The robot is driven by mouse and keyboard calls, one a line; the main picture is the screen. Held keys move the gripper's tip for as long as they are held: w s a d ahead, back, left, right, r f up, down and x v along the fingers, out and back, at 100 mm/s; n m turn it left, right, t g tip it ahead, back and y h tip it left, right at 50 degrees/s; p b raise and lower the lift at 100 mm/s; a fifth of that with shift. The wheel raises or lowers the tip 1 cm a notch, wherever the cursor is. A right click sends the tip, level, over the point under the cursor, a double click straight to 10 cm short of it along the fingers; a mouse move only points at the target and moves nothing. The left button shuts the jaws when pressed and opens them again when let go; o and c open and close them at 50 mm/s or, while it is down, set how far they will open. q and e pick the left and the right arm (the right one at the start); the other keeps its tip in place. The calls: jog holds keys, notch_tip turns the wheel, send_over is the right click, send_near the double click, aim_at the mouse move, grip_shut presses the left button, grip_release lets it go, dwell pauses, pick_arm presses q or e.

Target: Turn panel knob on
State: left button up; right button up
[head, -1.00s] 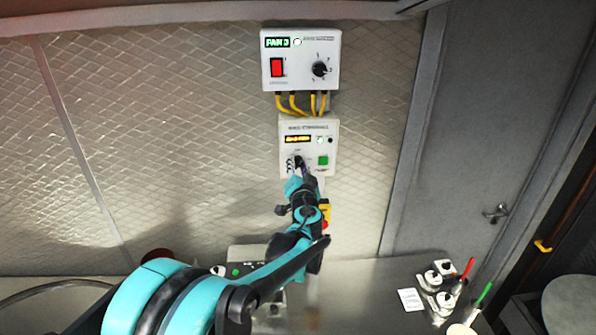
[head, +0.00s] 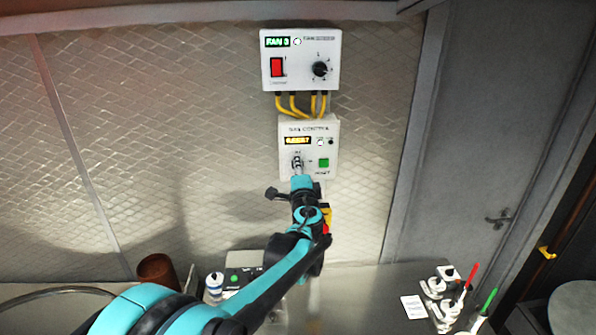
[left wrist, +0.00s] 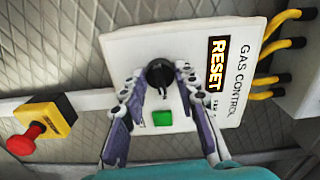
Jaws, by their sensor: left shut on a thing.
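The white gas control panel (head: 329,160) is on the wall below the fan box. Its display reads RESET in the left wrist view (left wrist: 217,63). Its black knob (left wrist: 158,72) sits left of the display there, near a green square button (left wrist: 163,117). My left gripper (left wrist: 159,80) is at the panel, its two fingers on either side of the knob and shut on it. In the head view the left gripper (head: 297,166) largely hides the knob. My right gripper is in neither view.
The fan box (head: 299,79) above shows FAN 3, with a red switch and a black dial. Yellow cables (head: 301,104) join the boxes. A red emergency button (left wrist: 26,139) on a yellow base is beside the panel.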

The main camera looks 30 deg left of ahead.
pick_arm(q)
jog(key=shift+m, duration=0.5)
jog(key=o, duration=1.2)
jog(key=shift+c, duration=0.2)
jog(key=v, duration=1.2)
jog(key=shift+s+f, duration=0.1)
